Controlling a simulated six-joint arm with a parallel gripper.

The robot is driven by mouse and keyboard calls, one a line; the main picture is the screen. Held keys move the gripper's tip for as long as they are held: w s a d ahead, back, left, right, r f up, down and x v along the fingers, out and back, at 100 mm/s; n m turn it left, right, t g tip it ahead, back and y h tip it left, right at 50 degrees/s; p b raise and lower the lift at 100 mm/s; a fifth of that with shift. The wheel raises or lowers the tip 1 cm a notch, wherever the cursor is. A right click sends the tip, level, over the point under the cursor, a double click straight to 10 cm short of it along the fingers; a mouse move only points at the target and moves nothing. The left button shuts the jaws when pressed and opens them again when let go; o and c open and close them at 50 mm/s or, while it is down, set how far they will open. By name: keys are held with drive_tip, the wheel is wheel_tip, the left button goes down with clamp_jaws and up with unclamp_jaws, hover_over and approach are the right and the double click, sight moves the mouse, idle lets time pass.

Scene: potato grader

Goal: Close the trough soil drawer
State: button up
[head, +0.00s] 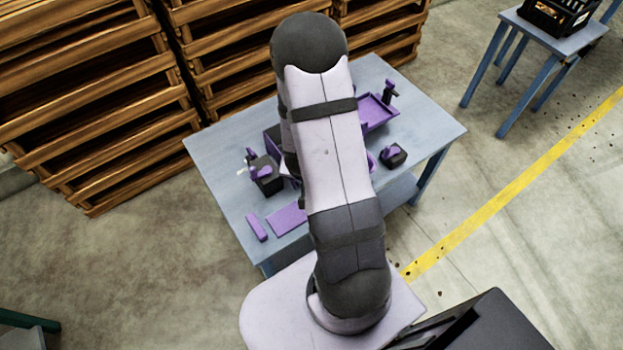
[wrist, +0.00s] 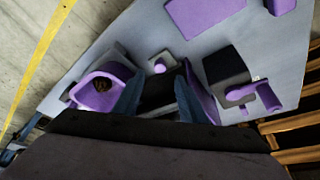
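In the wrist view the two bluish fingers of my gripper (wrist: 160,97) stand apart, with a dark box-like body (wrist: 158,82) showing between and beyond them. I see no object clamped between them. Just past it is a small pale piece with a purple knob (wrist: 159,67); it may be the soil drawer's front, but I cannot tell how far it is pulled out. A purple wall (wrist: 204,92) rises beside the right finger. In the head view my arm covers the gripper and most of the trough; a purple tray part (head: 377,113) shows to its right.
A purple bowl (wrist: 112,90) holding a brown lump lies left of the fingers. A dark box with purple parts (wrist: 226,66) stands to the right. A flat purple plate (head: 286,219) and purple block (head: 257,228) lie on the blue-grey table (head: 222,160). Wooden crates (head: 100,100) stand behind.

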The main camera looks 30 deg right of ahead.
drive_tip(key=shift+s+a+r, duration=0.2)
drive_tip(key=shift+r, duration=0.35)
drive_tip(key=shift+d, duration=0.1)
drive_tip(key=c, duration=0.9)
drive_tip(key=shift+s+d+n, duration=0.15)
drive_tip(key=shift+d+n, duration=0.05)
drive_tip(key=shift+n, duration=0.1)
clamp_jaws()
drive_tip(key=s+n+t+y+p, duration=0.1)
drive_tip(key=s+n, duration=0.4)
drive_tip(key=n, duration=0.5)
drive_tip(key=s+r+n+t+y+p, duration=0.1)
drive_tip(key=s+n+t+y, duration=0.1)
drive_tip(key=s+n, duration=0.3)
drive_tip(key=n+y, duration=0.1)
drive_tip(key=n, duration=0.3)
drive_tip(key=shift+s+d+r+n+t+y, duration=0.2)
drive_tip(key=shift+s+d+n+t+y, duration=0.1)
drive_tip(key=shift+s+d+n+t, duration=0.1)
